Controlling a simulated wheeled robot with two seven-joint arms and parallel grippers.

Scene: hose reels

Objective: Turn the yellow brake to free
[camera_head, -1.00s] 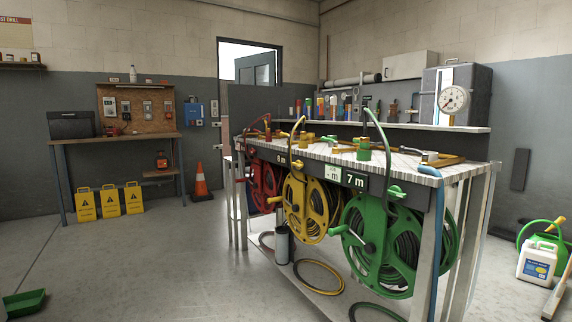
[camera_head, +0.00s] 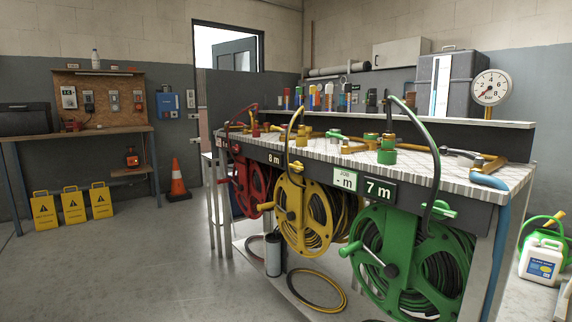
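The yellow hose reel (camera_head: 290,214) hangs under the front edge of the bench, between the red and green reels. A small yellow part (camera_head: 296,167) sits at its upper edge, just below the bench front; it looks like the brake lever, but it is too small to tell its setting. A yellow crank handle (camera_head: 265,208) sticks out on the reel's left side. Black hose is wound on the reel. Neither of my grippers is in view.
The red reel (camera_head: 248,186) is left and the green reel (camera_head: 400,262) is nearer, right. The bench top (camera_head: 340,153) holds fittings and hoses.

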